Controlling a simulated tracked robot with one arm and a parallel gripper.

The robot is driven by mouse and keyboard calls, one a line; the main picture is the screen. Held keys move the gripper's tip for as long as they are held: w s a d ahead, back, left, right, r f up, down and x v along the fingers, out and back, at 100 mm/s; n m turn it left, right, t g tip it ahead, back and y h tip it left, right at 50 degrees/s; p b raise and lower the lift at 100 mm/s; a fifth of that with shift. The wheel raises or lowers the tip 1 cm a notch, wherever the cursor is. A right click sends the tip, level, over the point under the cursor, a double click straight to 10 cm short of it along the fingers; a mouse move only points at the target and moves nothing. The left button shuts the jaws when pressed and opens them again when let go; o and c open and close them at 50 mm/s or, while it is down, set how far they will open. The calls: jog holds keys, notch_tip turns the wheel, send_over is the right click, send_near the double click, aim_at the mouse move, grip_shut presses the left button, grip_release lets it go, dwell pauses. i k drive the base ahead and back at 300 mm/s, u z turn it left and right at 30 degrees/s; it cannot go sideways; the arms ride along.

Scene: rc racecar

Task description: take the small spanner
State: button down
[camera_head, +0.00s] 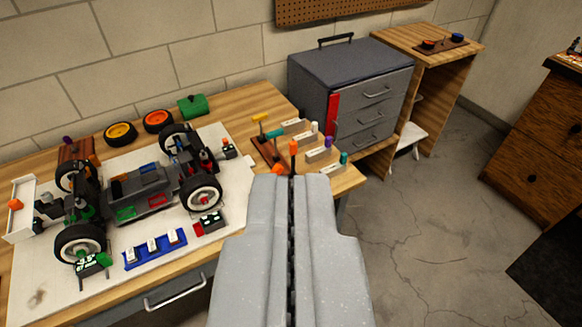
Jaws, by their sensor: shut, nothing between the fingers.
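My gripper (290,180) fills the lower middle of the view, its two grey fingers shut together along a dark seam with nothing between them. Its tips point toward the right end of the workbench and appear in front of the tool rack (266,154). The brown rack carries tools with coloured handles, including a yellow T-handle (260,118) and an upright orange handle (294,147). Labelled pale blocks with teal and purple ends (319,154) lie beside it. I cannot make out which item is the small spanner; my fingers may hide part of that area.
The racecar (140,190) stands on a white mat (40,290) at left, with loose wheels (120,133) behind and a blue tray (155,249) in front. A grey drawer cabinet (350,95) stands behind the rack. Open floor (430,220) lies to the right.

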aim_at(293, 146)
jog(key=u, duration=0.35)
jog(key=i, duration=1.35)
jog(key=z, duration=0.55)
